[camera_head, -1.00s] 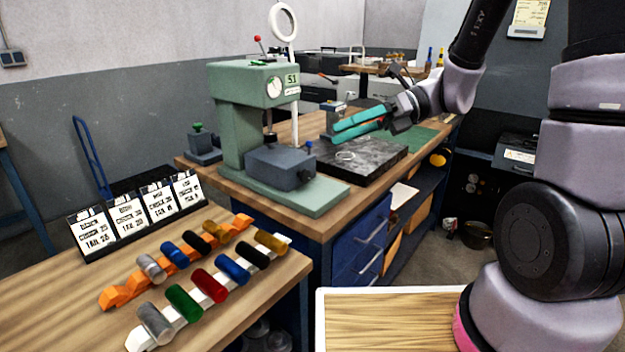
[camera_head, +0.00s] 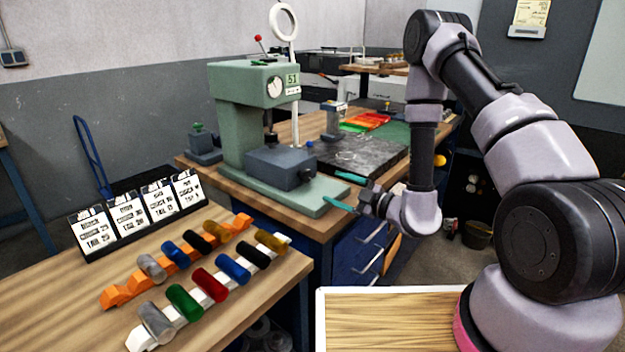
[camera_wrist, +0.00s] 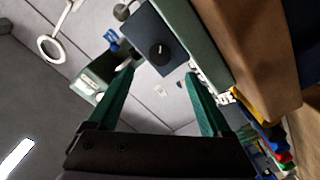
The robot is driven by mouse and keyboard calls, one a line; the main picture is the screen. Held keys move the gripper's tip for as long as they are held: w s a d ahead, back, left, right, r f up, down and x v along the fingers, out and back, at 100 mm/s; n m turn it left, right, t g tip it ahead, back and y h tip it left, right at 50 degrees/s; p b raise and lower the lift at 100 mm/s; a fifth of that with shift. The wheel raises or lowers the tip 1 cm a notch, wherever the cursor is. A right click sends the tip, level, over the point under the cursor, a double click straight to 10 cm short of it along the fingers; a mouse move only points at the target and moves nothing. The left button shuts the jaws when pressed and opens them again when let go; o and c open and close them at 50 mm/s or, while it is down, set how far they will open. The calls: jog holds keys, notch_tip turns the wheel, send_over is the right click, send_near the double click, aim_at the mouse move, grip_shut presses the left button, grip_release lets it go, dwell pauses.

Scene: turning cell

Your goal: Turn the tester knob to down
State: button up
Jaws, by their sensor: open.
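The green tester (camera_head: 238,130) stands on the far bench, with a round dial and a small display on its head. Its grey-blue block (camera_head: 272,168) carries a dark knob (camera_head: 306,175) on its right end. In the wrist view the knob (camera_wrist: 159,55) is round and black with a short pale mark, on the block's face (camera_wrist: 145,30). My gripper (camera_head: 336,188) is open and empty, to the right of the knob and apart from it. In the wrist view my gripper (camera_wrist: 160,76) has its green fingers spread, with the knob showing between and beyond the tips.
A dark plate (camera_head: 362,156) lies on the bench right of the tester. The near table holds an orange rack (camera_head: 112,298) and a white rack (camera_head: 137,338) of coloured cylinders, plus label cards (camera_head: 130,218). A small grey-green device (camera_head: 203,145) stands left of the tester.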

aim_at(308, 176)
jog(key=x, duration=0.9)
grip_shut()
